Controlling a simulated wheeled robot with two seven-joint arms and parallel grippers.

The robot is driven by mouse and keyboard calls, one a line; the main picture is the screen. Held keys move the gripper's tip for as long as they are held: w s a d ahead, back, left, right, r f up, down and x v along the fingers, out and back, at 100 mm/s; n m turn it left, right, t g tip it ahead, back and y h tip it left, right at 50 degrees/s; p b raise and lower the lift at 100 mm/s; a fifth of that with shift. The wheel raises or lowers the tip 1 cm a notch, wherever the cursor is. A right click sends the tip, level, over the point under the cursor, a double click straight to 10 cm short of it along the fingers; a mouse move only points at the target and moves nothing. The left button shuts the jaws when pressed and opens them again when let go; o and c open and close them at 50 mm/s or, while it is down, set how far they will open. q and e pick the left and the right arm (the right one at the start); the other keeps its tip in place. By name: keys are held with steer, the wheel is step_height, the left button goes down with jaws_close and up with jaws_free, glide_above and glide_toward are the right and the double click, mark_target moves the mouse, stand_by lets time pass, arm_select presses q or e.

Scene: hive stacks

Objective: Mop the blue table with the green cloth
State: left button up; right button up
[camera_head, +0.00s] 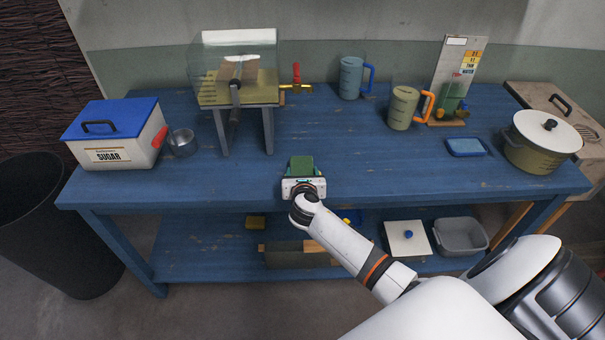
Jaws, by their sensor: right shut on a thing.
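The blue table (345,171) is a long wooden bench with worn paint, and its middle front top is mostly bare. My right gripper (302,178) is over the front middle of the tabletop, shut on the green cloth (301,164). The cloth shows as a small green block just beyond the gripper. Its lower part and the fingertips are hidden by the gripper body, so I cannot tell if it touches the table. My left gripper is not in view.
A sugar box (116,137) and metal cup (182,143) stand left. A raised stand (238,92) is behind. A blue jug (350,78), olive jug (403,108), blue tray (466,147) and lidded pot (541,143) stand right. A dark bin (48,230) is left of the table.

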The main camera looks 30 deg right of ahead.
mark_target(303, 174)
steer(key=shift+f+b, duration=0.35)
steer(key=shift+f, duration=0.35)
stand_by(0.6)
steer(key=shift+s+f, duration=0.15)
steer(key=shift+f, duration=0.1)
stand_by(1.6)
step_height(303, 174, up, 8)
steer(key=p, duration=0.9)
steer(key=shift+r, duration=0.2)
steer(key=shift+r, duration=0.1)
stand_by(0.7)
